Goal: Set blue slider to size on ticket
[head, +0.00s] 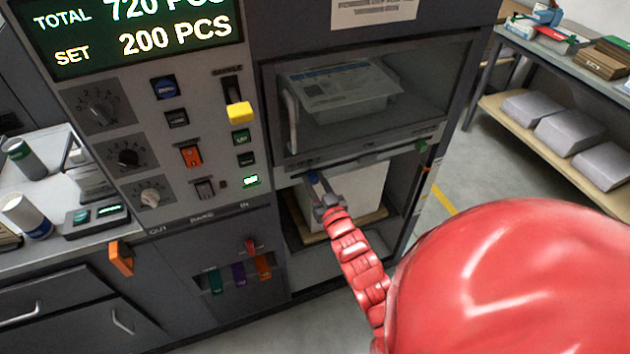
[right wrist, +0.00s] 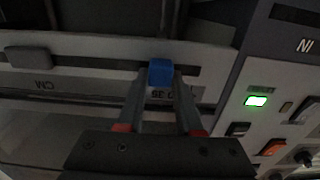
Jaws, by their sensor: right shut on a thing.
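The blue slider (right wrist: 160,72) sits in a dark slot on a pale rail and shows in the right wrist view. My right gripper (right wrist: 160,82) has its two fingers on either side of it and is shut on it. In the head view my right gripper (head: 316,182) is at the left part of the rail below the window, and the slider is mostly hidden there. A printed sheet (head: 372,12) is fixed above the window; its text is too small to read, and I cannot tell if it is the ticket. My left gripper is not in view.
The control panel (head: 215,165) with knobs, switches and a yellow lever handle (head: 239,114) stands left of the rail. A grey block (right wrist: 28,58) sits farther along the rail. A green piece (head: 422,146) is at the rail's right end. An open bay lies below.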

